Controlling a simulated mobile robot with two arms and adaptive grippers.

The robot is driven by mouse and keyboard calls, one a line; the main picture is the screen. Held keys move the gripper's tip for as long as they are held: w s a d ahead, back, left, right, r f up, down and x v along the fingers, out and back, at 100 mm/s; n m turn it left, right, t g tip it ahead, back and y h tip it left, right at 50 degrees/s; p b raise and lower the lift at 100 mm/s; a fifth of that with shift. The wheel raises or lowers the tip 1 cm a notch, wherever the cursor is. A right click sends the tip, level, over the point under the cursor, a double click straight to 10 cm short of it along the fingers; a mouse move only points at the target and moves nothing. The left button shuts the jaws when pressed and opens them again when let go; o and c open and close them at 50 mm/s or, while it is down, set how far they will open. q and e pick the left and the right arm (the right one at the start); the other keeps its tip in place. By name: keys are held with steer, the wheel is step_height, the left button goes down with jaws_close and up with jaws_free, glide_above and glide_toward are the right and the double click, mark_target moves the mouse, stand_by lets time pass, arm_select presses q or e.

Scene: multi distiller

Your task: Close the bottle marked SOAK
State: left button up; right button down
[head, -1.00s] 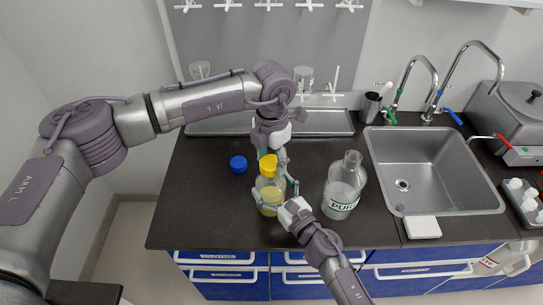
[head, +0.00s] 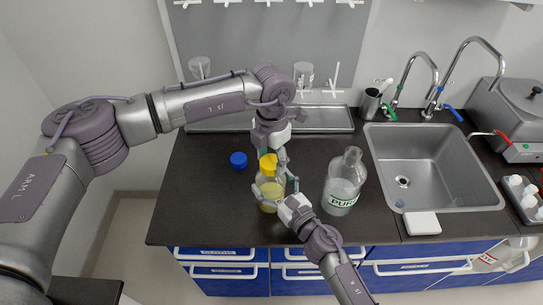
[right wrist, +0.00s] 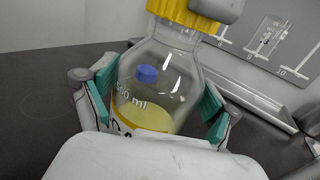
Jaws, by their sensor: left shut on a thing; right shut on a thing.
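A clear glass bottle (head: 268,184) with yellow liquid stands upright on the dark counter, its yellow cap (head: 268,164) on its neck. Its label is turned away or hidden in the head view; in the right wrist view the bottle (right wrist: 150,85) shows only part of it, and I cannot read a name. My left gripper (head: 273,155) is shut on the yellow cap from above. My right gripper (head: 274,192) is shut around the bottle's body, with teal pads on both sides in the right wrist view. Whether the cap is fully seated cannot be told.
An uncapped bottle marked PURE (head: 343,183) stands close on the right. A blue cap (head: 238,160) lies on the counter to the left. A sink (head: 435,170) with taps is further right. A metal tray (head: 325,119) with glassware lies along the back.

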arm_select(q)
steer(key=m, duration=1)
steer(key=shift+s, duration=0.1)
steer(key=m, duration=0.4)
steer(key=shift+m, duration=0.4)
steer(key=m, duration=0.5)
steer(key=shift+s, duration=0.1)
steer(key=m, duration=0.7)
steer(key=shift+a, duration=0.1)
steer(key=m, duration=0.4)
steer(key=shift+a+m, duration=0.1)
steer(key=shift+m, duration=0.3)
steer(key=m, duration=0.4)
steer(key=o, duration=0.8)
steer(key=shift+c, duration=0.2)
